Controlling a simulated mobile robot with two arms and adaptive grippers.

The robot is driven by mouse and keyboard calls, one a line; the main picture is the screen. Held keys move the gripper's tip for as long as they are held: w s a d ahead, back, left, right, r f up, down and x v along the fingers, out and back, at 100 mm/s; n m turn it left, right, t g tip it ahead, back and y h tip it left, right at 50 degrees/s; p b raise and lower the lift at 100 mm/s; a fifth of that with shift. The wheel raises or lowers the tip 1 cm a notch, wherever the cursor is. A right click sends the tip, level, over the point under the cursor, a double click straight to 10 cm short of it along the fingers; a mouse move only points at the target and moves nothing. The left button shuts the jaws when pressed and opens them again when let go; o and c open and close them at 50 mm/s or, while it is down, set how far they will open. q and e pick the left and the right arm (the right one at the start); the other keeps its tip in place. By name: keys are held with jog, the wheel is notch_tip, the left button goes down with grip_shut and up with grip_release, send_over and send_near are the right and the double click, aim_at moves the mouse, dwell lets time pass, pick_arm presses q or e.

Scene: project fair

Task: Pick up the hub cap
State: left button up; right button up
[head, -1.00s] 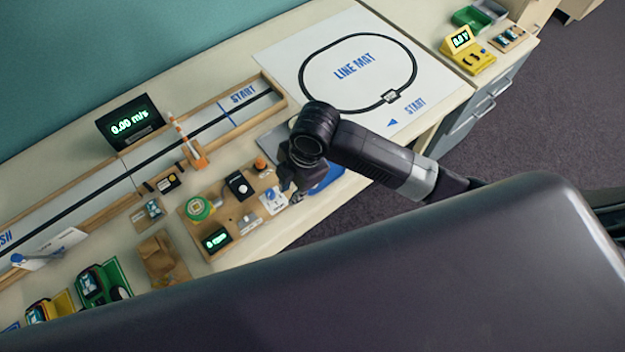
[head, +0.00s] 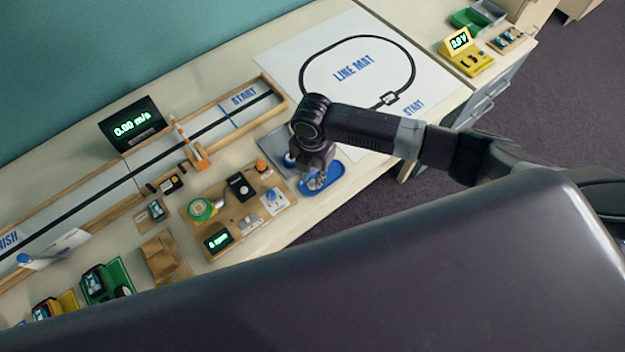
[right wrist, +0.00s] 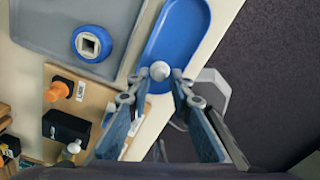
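A small, pale grey rounded piece, apparently the hub cap (right wrist: 159,70), sits at the near end of a blue oval tray (right wrist: 182,35) in the right wrist view. My right gripper (right wrist: 160,82) points down at it, with its two fingers apart on either side of the piece. I cannot tell whether the fingers touch it. In the head view my right gripper (head: 315,181) is over the blue tray (head: 334,181), and the piece is hard to make out there. My left gripper is not in view.
A grey tray (right wrist: 60,24) holding a blue ring with a square hole (right wrist: 92,43) lies beside the blue tray. A wooden board (head: 228,221) with several small devices is to the left. The line mat (head: 345,95) lies behind, and the table edge is close by.

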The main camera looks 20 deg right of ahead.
jog(key=shift+f, duration=0.8)
jog(key=shift+c, duration=0.3)
jog(key=c, duration=0.4)
jog(key=shift+r, duration=0.15)
